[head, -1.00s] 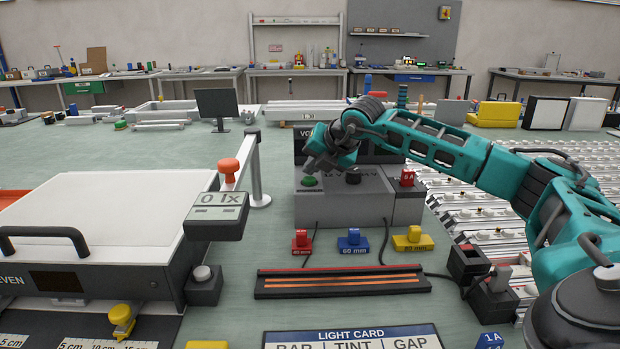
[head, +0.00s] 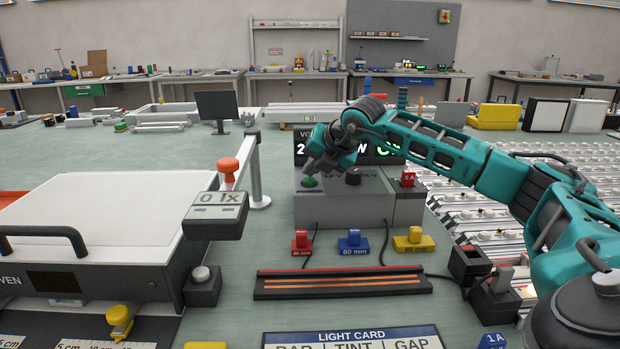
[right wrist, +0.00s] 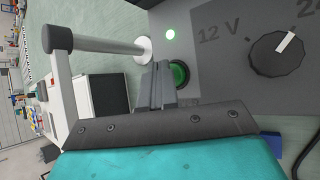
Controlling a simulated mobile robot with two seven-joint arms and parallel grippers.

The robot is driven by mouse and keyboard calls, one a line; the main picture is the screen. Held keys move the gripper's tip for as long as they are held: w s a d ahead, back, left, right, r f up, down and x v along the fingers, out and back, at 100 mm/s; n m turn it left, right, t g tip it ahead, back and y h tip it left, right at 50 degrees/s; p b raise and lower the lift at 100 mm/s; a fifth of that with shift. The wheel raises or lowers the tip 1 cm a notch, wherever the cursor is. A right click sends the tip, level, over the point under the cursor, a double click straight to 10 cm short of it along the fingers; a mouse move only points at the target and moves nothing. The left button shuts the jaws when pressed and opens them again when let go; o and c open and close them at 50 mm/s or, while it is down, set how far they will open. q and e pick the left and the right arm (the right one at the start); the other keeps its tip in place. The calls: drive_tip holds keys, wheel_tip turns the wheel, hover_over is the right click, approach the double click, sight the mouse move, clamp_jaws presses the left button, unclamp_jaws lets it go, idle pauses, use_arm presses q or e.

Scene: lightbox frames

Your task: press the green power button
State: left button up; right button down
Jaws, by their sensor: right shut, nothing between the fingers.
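The green power button (head: 309,182) sits on the sloped front of a grey power supply (head: 330,208). The supply's display (head: 385,150) is lit, partly hidden by my right arm. My left gripper is not in view.
Red, blue (head: 353,242) and yellow (head: 413,239) blocks stand in front of the supply. A white-lided box (head: 100,215) with a lux meter (head: 216,213) is at left. A slotted dark bar (head: 343,283) lies in front.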

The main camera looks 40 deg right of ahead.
sight(313, 181)
drive_tip(key=shift+r+p, duration=2.15)
drive_tip(key=shift+r, duration=0.9)
drive_tip(key=shift+s+f, duration=0.1)
drive_tip(key=shift+f, duration=0.05)
